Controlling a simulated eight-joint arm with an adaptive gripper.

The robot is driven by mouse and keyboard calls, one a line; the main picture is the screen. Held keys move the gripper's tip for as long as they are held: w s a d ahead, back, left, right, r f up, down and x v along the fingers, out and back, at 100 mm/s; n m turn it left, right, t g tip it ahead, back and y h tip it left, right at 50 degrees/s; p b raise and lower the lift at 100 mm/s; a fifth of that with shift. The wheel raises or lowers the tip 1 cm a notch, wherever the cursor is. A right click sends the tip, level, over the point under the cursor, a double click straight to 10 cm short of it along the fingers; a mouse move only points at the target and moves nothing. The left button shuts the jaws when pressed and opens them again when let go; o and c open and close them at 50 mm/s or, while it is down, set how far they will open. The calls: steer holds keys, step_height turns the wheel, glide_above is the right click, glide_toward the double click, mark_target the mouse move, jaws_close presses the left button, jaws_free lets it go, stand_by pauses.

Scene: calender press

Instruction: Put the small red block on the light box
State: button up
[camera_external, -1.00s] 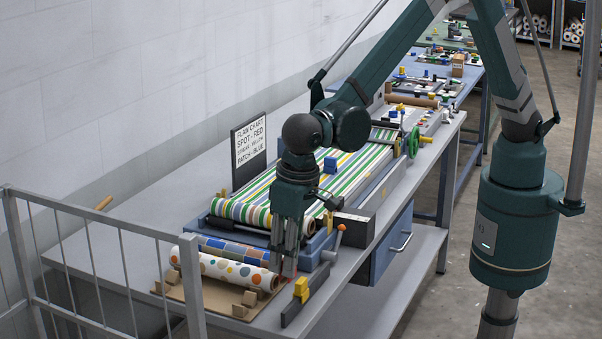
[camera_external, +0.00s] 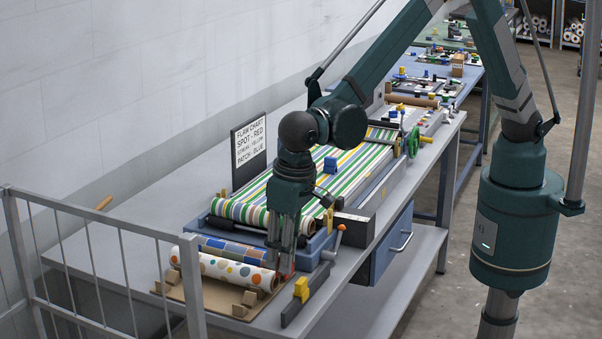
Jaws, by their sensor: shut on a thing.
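My gripper (camera_external: 282,262) points straight down near the front of the bench, just right of the end of the spotted roll. It is shut on the small red block (camera_external: 288,274), of which only a little red shows at the fingertips. Whether the block touches the bench is hard to tell. I cannot make out for sure which surface is the light box; a striped cloth (camera_external: 290,195) runs over a blue-framed bed behind my gripper.
The spotted roll (camera_external: 232,270) lies on a brown board with small wooden chocks. A dark bar with a yellow block (camera_external: 302,288) is close on the right. A blue block (camera_external: 330,165) sits on the striped cloth. A flaw chart (camera_external: 249,146) stands behind, left of the cloth.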

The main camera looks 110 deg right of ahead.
steer(key=s+d+r+m, duration=0.1)
steer(key=s+d+m, duration=0.15)
steer(key=d, duration=1.15)
steer(key=s+d+r+m+g, duration=0.1)
steer(key=s+d+m, duration=0.15)
steer(key=d, duration=1.15)
steer(key=s+d+r+m, duration=0.15)
steer(key=d+m, duration=0.25)
steer(key=d, duration=1)
steer(key=s+d+r+m+g+b, duration=0.1)
steer(key=s+d+m, duration=0.7)
steer(key=s+d, duration=2)
steer(key=d+r, duration=0.1)
steer(key=d, duration=0.2)
steer(key=shift+d+r+m, duration=0.3)
steer(key=shift+d+m, duration=0.05)
steer(key=shift+m, duration=0.05)
steer(key=shift+f, duration=2.9)
steer(key=shift+f, duration=2.1)
